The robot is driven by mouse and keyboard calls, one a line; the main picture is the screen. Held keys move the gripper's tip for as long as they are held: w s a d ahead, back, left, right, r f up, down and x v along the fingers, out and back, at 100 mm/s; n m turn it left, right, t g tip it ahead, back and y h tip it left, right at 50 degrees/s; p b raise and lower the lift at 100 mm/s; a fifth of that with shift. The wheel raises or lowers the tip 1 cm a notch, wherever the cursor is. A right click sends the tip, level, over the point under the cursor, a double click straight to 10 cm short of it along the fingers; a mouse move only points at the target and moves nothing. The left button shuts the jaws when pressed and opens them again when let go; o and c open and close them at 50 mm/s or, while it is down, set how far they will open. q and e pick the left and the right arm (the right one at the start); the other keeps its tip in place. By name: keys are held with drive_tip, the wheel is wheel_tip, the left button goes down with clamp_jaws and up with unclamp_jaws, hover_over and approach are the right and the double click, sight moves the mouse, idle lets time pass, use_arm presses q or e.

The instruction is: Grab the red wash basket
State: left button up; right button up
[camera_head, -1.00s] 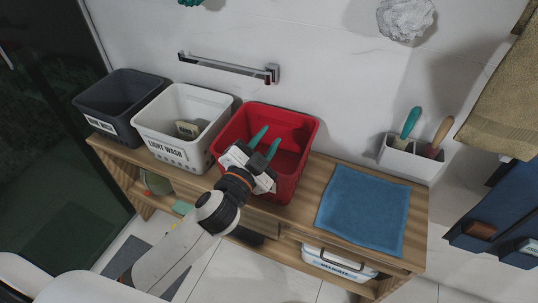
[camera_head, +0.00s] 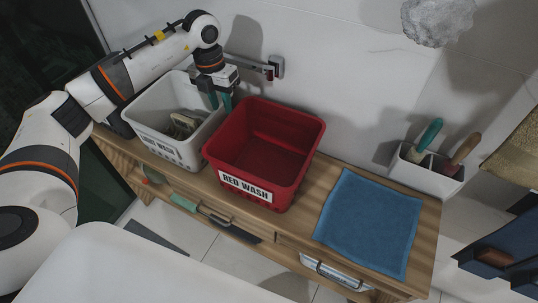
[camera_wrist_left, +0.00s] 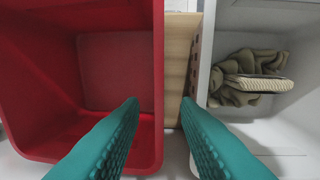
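The red wash basket (camera_head: 250,186) stands upright on the wooden bench, empty, with a "RED WASH" label on its front. My left gripper (camera_head: 220,104) points down at the basket's back left corner, beside the white basket. In the left wrist view, its teal fingers (camera_wrist_left: 158,102) are apart with nothing held. One finger overlaps the inside of the red basket (camera_wrist_left: 110,70); the other is over the gap and the white basket's edge. The red side wall lies between them in the picture. I cannot tell whether the fingers touch it. My right gripper is not in view.
The white "LIGHT WASH" basket (camera_head: 165,144), holding beige cloth (camera_wrist_left: 250,78), stands close on the left. A towel bar (camera_head: 268,69) is on the wall behind. A blue cloth (camera_head: 370,222) lies on the bench (camera_head: 322,180) at right, near a white brush holder (camera_head: 428,172).

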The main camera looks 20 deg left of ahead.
use_arm(q)
hover_over(231, 142)
drive_tip(key=a, duration=0.2)
drive_tip(key=f, duration=0.6)
drive_tip(key=shift+w+d, duration=0.25)
drive_tip(key=shift+w, duration=0.1)
drive_tip(key=f, duration=0.2)
drive_tip(key=d+f+p, duration=0.1)
drive_tip(key=f, duration=0.2)
drive_tip(key=shift+d+f, duration=0.1)
drive_tip(key=shift+f, duration=0.15)
clamp_jaws()
